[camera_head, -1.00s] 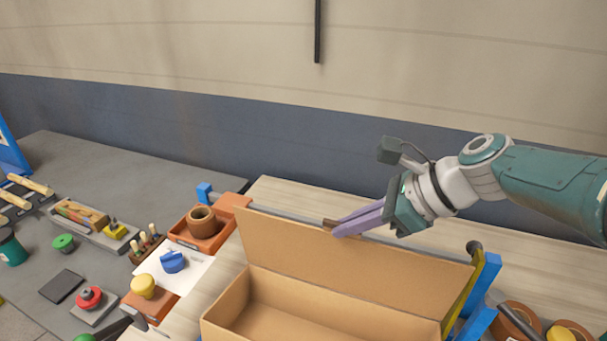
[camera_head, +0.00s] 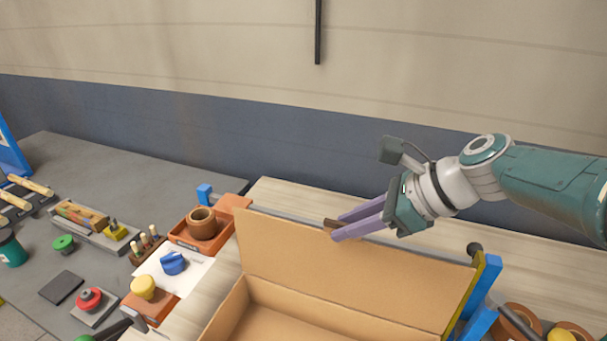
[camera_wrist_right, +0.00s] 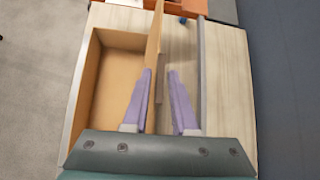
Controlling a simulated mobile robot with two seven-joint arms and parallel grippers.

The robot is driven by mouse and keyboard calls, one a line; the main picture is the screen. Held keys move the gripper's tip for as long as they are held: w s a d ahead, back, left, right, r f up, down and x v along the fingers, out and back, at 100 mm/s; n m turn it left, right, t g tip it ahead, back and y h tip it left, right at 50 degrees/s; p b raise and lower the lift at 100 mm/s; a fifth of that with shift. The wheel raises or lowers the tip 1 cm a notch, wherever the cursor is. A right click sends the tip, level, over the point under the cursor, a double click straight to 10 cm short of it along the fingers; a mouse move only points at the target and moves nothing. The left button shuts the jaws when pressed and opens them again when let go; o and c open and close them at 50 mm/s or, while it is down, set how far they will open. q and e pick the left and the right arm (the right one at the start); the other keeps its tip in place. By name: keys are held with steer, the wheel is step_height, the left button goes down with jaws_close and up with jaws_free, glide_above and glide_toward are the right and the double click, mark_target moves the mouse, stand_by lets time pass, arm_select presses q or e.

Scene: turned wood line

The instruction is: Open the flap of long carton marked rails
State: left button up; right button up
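The long brown cardboard carton (camera_head: 226,318) stands on the light wooden bench at the lower middle of the head view, cut off by the bottom edge. No marking on it is readable. Its long flap (camera_head: 350,280) stands up along the far side, and the inside shows. My right gripper (camera_head: 338,230) is just beyond the flap's top edge, fingers apart. A small brown piece (camera_head: 330,223) shows at the fingertips; I cannot tell whether it is a tab of the flap. In the right wrist view the flap (camera_wrist_right: 154,42) runs beside the left finger, and bench shows between the fingers (camera_wrist_right: 160,75). My left gripper is not in view.
Left of the carton are an orange tray with a brown ring (camera_head: 203,223), a blue knob (camera_head: 174,263) and a yellow knob (camera_head: 143,287). A blue bracket (camera_head: 480,300) stands at the carton's right end. Bare bench (camera_head: 310,199) lies behind the flap.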

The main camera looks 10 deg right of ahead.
steer(key=shift+o, duration=0.6)
steer(key=shift+s, duration=0.1)
steer(key=shift+s+d+r+p, duration=0.15)
steer(key=shift+r+p, duration=0.15)
steer(key=shift+p, duration=0.15)
steer(key=p+v, duration=0.6)
steer(key=v, duration=0.3)
steer(key=shift+d, duration=0.1)
